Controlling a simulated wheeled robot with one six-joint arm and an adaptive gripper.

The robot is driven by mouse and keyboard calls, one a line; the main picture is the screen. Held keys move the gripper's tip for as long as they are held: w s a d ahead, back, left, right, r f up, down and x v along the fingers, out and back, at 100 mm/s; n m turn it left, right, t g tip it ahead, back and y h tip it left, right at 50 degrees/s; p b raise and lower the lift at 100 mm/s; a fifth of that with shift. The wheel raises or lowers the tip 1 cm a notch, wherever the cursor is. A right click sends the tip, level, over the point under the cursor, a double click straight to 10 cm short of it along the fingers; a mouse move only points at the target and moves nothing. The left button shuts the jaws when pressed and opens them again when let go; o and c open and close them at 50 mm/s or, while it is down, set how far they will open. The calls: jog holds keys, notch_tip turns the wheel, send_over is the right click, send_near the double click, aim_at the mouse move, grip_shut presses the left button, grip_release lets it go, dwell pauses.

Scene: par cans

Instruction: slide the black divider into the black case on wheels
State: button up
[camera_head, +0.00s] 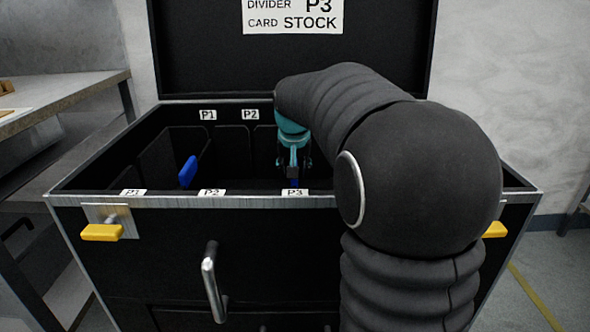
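The black case (270,255) stands open in front of me, with its lid (200,50) raised behind. A label on the lid (293,14) reads "DIVIDER P3 CARD STOCK". My teal gripper (294,172) points down inside the case, behind the front P3 label (295,193). A small blue part (294,183) shows at its fingertips, like the tab of the black divider, and the gripper appears shut on it. The divider's black panel cannot be made out against the dark interior. My arm hides the right part of the case.
Another blue tab (187,171) stands inside the case at the left, near P1. Front labels P1 (133,193) and P2 (212,193) mark the rim. Yellow latches (102,233) and a handle (213,285) project from the front. A grey bench (60,100) stands at left.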

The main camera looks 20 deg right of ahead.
jog(key=v, duration=1.2)
dwell(0.5)
